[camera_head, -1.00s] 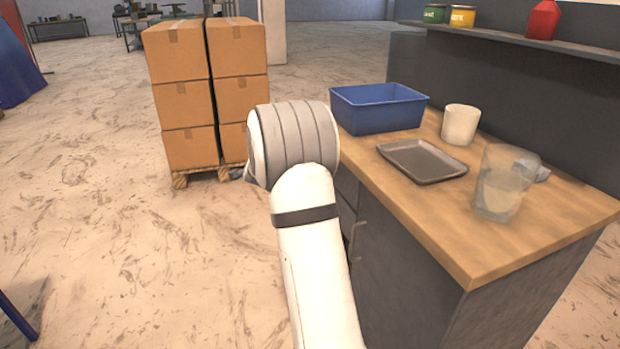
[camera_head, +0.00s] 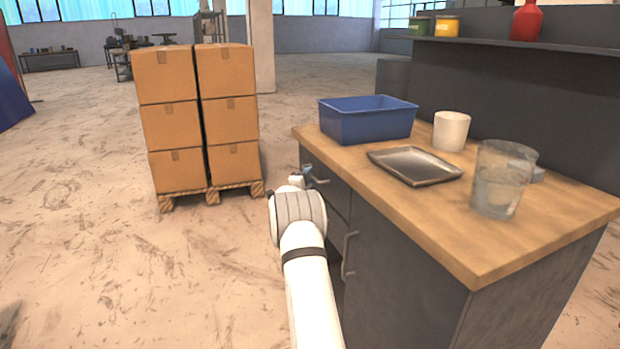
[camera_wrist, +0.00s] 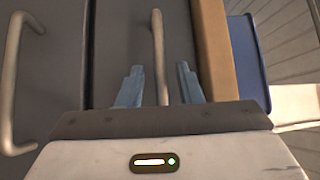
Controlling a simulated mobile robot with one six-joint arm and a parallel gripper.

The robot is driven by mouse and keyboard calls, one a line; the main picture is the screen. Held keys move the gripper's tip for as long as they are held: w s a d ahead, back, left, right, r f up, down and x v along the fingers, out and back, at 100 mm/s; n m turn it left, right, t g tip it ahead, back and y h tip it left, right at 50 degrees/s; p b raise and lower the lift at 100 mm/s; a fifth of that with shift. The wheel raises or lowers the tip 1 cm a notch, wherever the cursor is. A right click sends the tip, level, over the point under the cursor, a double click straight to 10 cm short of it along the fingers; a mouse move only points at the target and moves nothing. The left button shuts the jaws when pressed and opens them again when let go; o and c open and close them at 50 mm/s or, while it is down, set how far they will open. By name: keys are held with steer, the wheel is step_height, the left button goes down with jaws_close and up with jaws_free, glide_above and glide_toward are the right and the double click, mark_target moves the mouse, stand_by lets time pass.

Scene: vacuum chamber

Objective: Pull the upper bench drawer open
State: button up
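The upper bench drawer (camera_head: 337,194) is a dark grey front just under the wooden bench top, and looks closed. In the wrist view its front (camera_wrist: 118,40) lies beside the bench top edge, with a pale bar handle (camera_wrist: 158,45) across it. My gripper (camera_wrist: 160,85) is open, its two blue fingers on either side of the handle, with a visible gap on both sides. In the head view my gripper (camera_head: 310,176) is at the drawer front, small and partly hidden by my wrist. Whether the fingers reach past the bar in depth is unclear.
On the bench top (camera_head: 440,225) are a blue bin (camera_head: 367,122), a grey tray (camera_head: 415,166), a white cup (camera_head: 451,131) and a clear beaker (camera_head: 500,182). Another handle (camera_head: 348,255) sits lower on the bench front. Stacked boxes (camera_head: 172,127) stand on a pallet at left; floor between is clear.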

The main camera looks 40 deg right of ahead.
steer(key=shift+x, duration=0.9)
jaws_close()
